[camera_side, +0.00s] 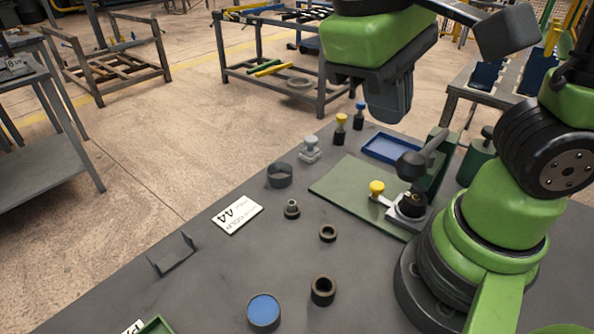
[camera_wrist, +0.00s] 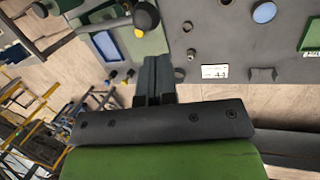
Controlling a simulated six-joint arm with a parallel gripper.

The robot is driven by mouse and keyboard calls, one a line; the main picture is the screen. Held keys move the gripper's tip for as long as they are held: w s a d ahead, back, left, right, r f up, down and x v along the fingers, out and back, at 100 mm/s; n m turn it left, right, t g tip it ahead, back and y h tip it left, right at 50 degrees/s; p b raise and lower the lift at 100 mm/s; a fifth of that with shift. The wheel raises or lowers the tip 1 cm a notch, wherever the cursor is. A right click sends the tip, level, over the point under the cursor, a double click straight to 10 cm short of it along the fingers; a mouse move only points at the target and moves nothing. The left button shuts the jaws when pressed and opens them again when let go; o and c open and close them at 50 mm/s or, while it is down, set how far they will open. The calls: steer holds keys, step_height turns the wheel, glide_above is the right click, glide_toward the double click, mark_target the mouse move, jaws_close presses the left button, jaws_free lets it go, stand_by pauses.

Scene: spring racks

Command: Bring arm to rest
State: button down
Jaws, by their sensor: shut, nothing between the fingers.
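My gripper (camera_side: 388,100) is raised above the back of the table in the side view, pointing down, clear of everything. In the wrist view its fingers (camera_wrist: 155,62) are together with nothing between them. My green arm runs from its base at the right of the table up out of the top of the side view.
A green plate (camera_side: 340,185) carries a yellow-knobbed fixture (camera_side: 408,208). A blue tray (camera_side: 392,149), knobbed plungers, rings (camera_side: 323,290), a blue-topped cup (camera_side: 263,310), a sign (camera_side: 237,215) and a bracket (camera_side: 172,255) stand on the table. Racks stand beyond it.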

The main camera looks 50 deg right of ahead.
steer(key=d+r+t+y, duration=0.1)
steer(key=t, duration=0.2)
steer(key=d+r+m+t+y, duration=0.1)
steer(key=t+y, duration=0.1)
steer(key=t, duration=0.1)
steer(key=d+r+m+t+y, duration=0.1)
steer(key=t+y, duration=0.1)
steer(key=t, duration=0.1)
steer(key=shift+s+d+r, duration=0.1)
steer(key=shift+d+r, duration=0.2)
